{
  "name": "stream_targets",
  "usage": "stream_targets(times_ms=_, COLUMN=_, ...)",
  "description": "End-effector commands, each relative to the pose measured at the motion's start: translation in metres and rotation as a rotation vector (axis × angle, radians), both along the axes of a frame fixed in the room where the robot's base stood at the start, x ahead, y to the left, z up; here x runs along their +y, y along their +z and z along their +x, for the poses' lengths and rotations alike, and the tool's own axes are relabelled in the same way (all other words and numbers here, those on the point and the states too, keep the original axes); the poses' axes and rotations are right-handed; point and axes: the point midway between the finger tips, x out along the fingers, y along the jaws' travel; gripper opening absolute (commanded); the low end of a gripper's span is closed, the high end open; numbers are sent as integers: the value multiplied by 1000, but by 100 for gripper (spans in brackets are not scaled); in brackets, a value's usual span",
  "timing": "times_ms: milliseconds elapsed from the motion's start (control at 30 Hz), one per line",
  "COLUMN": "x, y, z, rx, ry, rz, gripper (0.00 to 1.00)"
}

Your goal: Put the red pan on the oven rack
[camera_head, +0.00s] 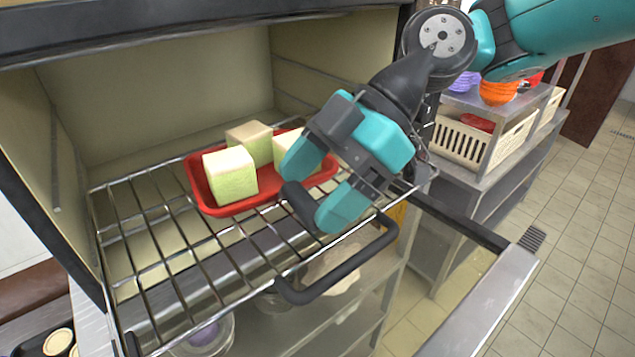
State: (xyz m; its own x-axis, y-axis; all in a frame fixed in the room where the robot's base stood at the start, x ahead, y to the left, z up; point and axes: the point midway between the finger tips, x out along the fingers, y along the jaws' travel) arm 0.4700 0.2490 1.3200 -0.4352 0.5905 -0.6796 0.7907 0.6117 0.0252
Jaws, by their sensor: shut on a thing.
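The red pan (241,206) is a shallow tray with rounded corners, holding 3 pale green and cream blocks (230,176). It is over the wire oven rack (152,264), level and inside the rack's outline. I cannot tell whether its underside touches the wires. My gripper (312,192) is at the pan's right end, with its teal fingers shut on the pan around a dark handle-like part (299,205). The fingers and wrist hide the pan's right end and part of one block.
The rack is pulled out from the open oven (165,90) and has a black front handle (340,278). Bare wires lie left and front of the pan. The open door (485,303) juts front right. A steel shelf with a cream basket (462,140) and orange bowls (498,92) stands right.

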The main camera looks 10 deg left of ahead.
Motion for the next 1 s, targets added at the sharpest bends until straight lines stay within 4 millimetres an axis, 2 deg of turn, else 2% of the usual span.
stream_targets(times_ms=167, x=0, y=-1, z=0, rx=2, ry=-1, rz=-3, gripper=30)
stream_targets(times_ms=200, x=0, y=-1, z=0, rx=2, ry=-1, rz=-3, gripper=81)
stream_targets(times_ms=300, x=0, y=-1, z=0, rx=2, ry=-1, rz=-3, gripper=100)
stream_targets(times_ms=533, x=-1, y=-1, z=0, rx=3, ry=-2, rz=-5, gripper=100)
stream_targets(times_ms=667, x=-7, y=6, z=6, rx=1, ry=-6, rz=-2, gripper=100)
stream_targets(times_ms=767, x=-17, y=17, z=14, rx=-1, ry=-6, rz=-1, gripper=100)
stream_targets(times_ms=1000, x=-54, y=61, z=41, rx=-4, ry=-5, rz=-2, gripper=100)
